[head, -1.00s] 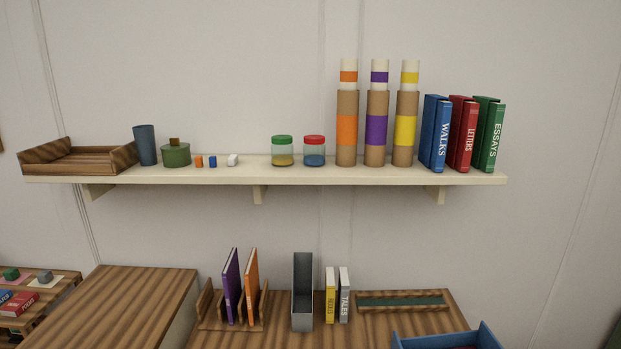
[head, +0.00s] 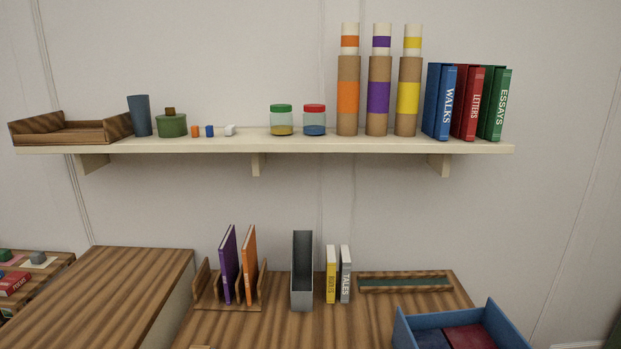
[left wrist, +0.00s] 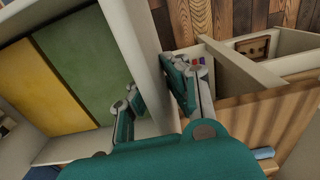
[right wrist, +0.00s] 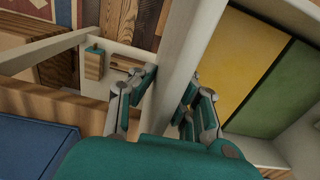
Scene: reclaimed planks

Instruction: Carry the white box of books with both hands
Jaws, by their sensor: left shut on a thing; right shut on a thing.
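The white box shows in both wrist views; its wall stands at the middle of the left wrist view (left wrist: 128,30) and of the right wrist view (right wrist: 185,40). Inside it lie a yellow book (left wrist: 60,85) and a green book (left wrist: 85,60), flat and side by side. My left gripper (left wrist: 158,95) is shut on one wall of the box, with a finger on each side. My right gripper (right wrist: 168,100) is shut the same way on another wall. The head view shows neither the box nor my grippers.
A wooden table (head: 250,325) holds upright books, a grey file holder (head: 302,272) and, at its right, a blue bin (head: 500,320) with books. A lower wooden surface (head: 100,290) is bare. Above, a wall shelf (head: 330,146) carries jars, tubes and books.

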